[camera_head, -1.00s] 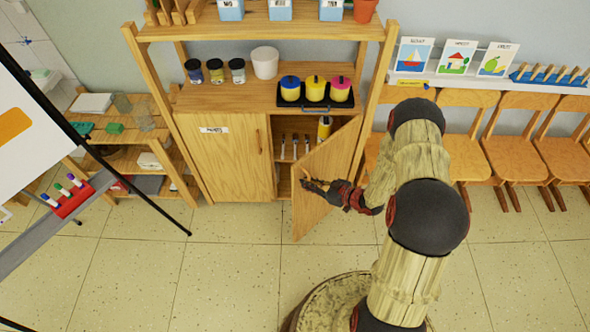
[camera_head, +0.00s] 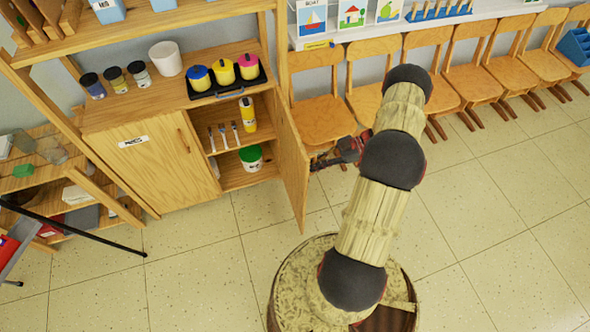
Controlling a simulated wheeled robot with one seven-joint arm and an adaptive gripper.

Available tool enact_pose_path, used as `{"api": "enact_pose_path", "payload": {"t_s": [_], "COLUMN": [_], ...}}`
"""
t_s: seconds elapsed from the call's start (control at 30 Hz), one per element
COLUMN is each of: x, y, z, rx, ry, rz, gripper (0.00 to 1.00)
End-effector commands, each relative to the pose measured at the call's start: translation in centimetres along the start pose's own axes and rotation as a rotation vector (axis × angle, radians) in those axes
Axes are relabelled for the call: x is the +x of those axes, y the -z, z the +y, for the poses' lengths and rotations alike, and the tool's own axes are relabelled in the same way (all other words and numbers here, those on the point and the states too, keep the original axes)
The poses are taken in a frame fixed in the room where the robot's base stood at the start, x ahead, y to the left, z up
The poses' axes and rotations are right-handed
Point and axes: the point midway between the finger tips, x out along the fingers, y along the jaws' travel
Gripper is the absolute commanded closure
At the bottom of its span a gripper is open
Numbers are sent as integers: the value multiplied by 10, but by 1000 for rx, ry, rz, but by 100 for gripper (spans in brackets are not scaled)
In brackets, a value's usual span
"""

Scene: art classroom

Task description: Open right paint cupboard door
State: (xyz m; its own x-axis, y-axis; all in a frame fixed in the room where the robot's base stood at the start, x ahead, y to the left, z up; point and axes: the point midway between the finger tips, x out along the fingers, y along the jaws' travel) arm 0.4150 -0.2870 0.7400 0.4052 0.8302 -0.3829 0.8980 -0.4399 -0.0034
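The right paint cupboard door (camera_head: 292,165) is a wooden panel hinged at the cupboard's right side. It stands wide open, swung out toward me, seen nearly edge-on. The cupboard's right compartment (camera_head: 252,177) is exposed, with brushes, a yellow bottle and a white tub with a green lid inside. The left door (camera_head: 160,163) is closed and has a handle and a label. My gripper (camera_head: 327,160) is at the outer, right side of the open door, near its handle side. Its fingers are partly hidden and small, so I cannot tell whether they grip anything.
A black tray (camera_head: 228,84) with three paint pots stands on the cupboard top, beside a white pot (camera_head: 166,57) and dark-lidded jars. Wooden chairs (camera_head: 322,115) line the wall to the right, close behind my gripper. The tiled floor (camera_head: 480,220) at right is clear.

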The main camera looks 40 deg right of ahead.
Motion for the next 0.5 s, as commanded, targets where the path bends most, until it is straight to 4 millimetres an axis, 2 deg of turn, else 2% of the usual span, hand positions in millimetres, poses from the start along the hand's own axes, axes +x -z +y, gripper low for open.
{"api": "enact_pose_path", "payload": {"t_s": [0.03, 0.2, 0.5], "x": [-10, -31, -45], "y": [-5, -13, -17], "z": [4, 9, 14], "rx": [-2, -3, -2], "ry": [-5, -4, -3], "rz": [0, 0, 0], "gripper": [100, 100, 100]}}
